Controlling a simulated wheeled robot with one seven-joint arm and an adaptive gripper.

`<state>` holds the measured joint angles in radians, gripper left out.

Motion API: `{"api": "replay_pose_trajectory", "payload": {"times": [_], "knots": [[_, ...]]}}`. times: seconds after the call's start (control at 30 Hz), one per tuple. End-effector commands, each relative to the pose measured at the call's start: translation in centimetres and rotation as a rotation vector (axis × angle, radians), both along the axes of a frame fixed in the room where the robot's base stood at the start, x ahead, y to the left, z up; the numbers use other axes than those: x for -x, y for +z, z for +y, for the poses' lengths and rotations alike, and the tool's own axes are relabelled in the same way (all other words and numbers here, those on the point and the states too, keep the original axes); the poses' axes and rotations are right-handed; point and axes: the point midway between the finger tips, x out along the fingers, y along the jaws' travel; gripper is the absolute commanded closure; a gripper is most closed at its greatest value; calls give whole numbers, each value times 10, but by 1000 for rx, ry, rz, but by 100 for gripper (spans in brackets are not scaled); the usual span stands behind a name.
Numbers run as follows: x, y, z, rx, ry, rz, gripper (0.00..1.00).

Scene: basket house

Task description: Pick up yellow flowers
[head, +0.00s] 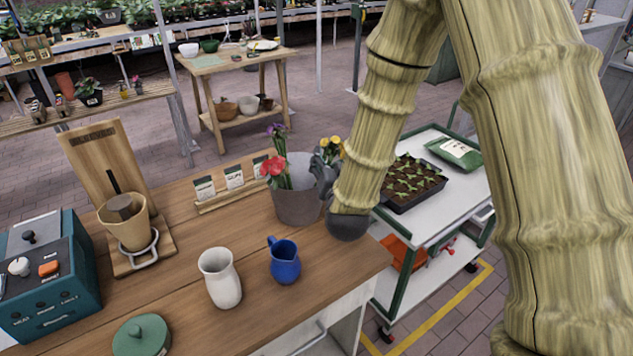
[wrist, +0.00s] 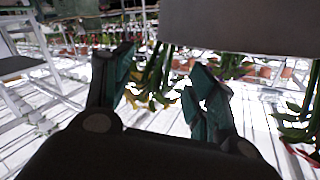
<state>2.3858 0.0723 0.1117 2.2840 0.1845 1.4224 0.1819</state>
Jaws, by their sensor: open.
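The yellow flowers (head: 331,147) stand at the right side of a grey pot (head: 297,202) on the wooden counter. Red flowers (head: 274,167) and purple flowers (head: 277,131) share the pot. My gripper (head: 323,172) is at the pot's right rim, just below the yellow blooms, partly hidden by my arm. In the wrist view the scene looks upside down, with the pot (wrist: 245,22) at the top. There my gripper (wrist: 160,78) is open, with green stems and yellow blooms (wrist: 132,99) showing between its fingers. I cannot tell whether the fingers touch the stems.
A blue jug (head: 284,262) and a white vase (head: 220,278) stand in front of the pot. A card rack (head: 232,185) is left of it. A white cart with a seedling tray (head: 411,182) is at the right.

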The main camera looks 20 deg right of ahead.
Motion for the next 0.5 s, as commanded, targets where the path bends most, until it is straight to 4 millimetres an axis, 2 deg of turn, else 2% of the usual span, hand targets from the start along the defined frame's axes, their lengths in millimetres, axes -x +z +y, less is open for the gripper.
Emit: {"api": "replay_pose_trajectory", "payload": {"times": [0.2, 0.5], "knots": [[-25, 2, -7, 0, -2, 1, 43], [-32, 0, -8, 0, -2, 1, 43]]}}
